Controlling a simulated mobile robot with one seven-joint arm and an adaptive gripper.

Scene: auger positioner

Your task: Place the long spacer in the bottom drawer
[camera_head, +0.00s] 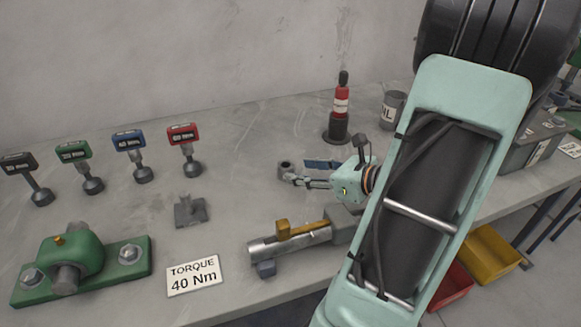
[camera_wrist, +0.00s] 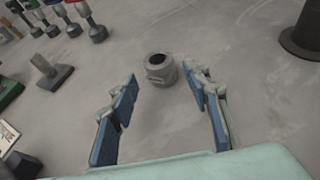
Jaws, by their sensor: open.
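A grey hollow cylinder (camera_wrist: 161,70) with a dark round hole stands upright on the bench. It looks like a spacer, but I cannot tell whether it is the long one. It also shows in the head view (camera_head: 285,170), by my fingertips. My gripper (camera_head: 302,171) is open, and its two blue-padded fingers point towards the cylinder. In the wrist view the cylinder is centred just beyond and between the fingertips, with gaps on both sides. Red (camera_head: 450,287) and yellow (camera_head: 491,254) open trays show low at the right; I cannot tell whether either is the bottom drawer.
A red-and-black bottle (camera_head: 341,103) stands behind my gripper, near a grey can (camera_head: 392,110). A metal shaft assembly (camera_head: 292,242) lies in front. Several torque tools (camera_head: 129,143), a small grey block (camera_head: 190,212), a green bearing mount (camera_head: 82,264) and a torque sign (camera_head: 194,276) are left.

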